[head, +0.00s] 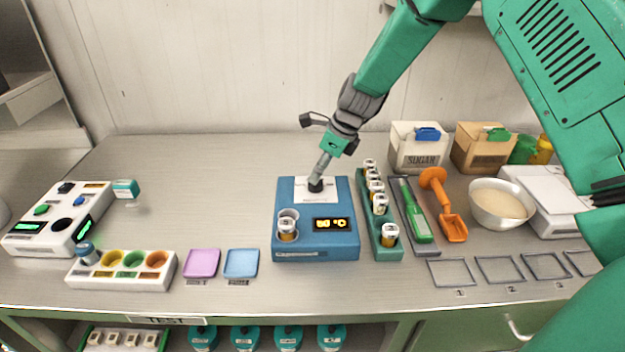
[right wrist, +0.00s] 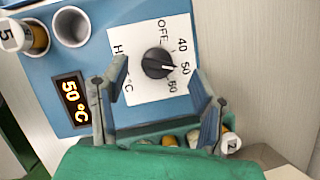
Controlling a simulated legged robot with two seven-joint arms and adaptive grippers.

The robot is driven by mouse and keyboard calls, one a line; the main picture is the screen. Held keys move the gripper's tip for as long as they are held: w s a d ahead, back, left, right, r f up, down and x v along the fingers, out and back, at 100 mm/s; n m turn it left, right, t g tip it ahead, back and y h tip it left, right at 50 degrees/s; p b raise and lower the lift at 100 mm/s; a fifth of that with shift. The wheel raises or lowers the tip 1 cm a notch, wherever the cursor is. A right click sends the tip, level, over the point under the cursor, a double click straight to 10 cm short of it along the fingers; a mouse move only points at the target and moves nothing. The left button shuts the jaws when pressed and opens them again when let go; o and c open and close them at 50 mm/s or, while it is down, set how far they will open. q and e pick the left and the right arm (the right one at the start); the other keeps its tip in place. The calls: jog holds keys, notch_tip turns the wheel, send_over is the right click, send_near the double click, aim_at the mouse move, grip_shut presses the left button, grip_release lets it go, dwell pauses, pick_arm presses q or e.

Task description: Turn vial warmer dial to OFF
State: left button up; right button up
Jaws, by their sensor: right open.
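The vial warmer (head: 285,215) is a blue box at the middle of the bench, with a lit yellow display reading 50 °C. Its black dial (right wrist: 157,63) sits on a white plate marked OFF, 40, 50 and 60. In the right wrist view, the dial's white pointer line faces the 50 mark. My right gripper (head: 318,177) comes down over the dial in the head view. In the right wrist view its fingers (right wrist: 161,70) are open, one on each side of the dial. I cannot tell whether they touch it. My left gripper is not in view.
A vial (head: 287,231) stands in the warmer's front well; the well behind it is empty. A green rack (head: 388,253) of several vials stands close on the right. Pink (head: 202,263) and blue (head: 241,264) pads lie left. Bench space behind the warmer's left side is clear.

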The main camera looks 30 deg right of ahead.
aim_at(319, 182)
jog(key=f, duration=0.3)
jog(key=shift+w+f, duration=0.1)
jog(key=shift+w, duration=0.15)
jog(key=shift+w+a+f, duration=0.2)
jog(key=shift+a+f, duration=0.05)
jog(key=shift+f, duration=0.1)
jog(key=shift+a+r, duration=0.1)
jog(key=shift+a, duration=0.2)
jog(key=shift+c, duration=0.5)
jog(key=c, duration=1)
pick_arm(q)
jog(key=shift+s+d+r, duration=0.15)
pick_arm(e)
jog(key=shift+d, duration=0.2)
jog(key=shift+c, duration=0.2)
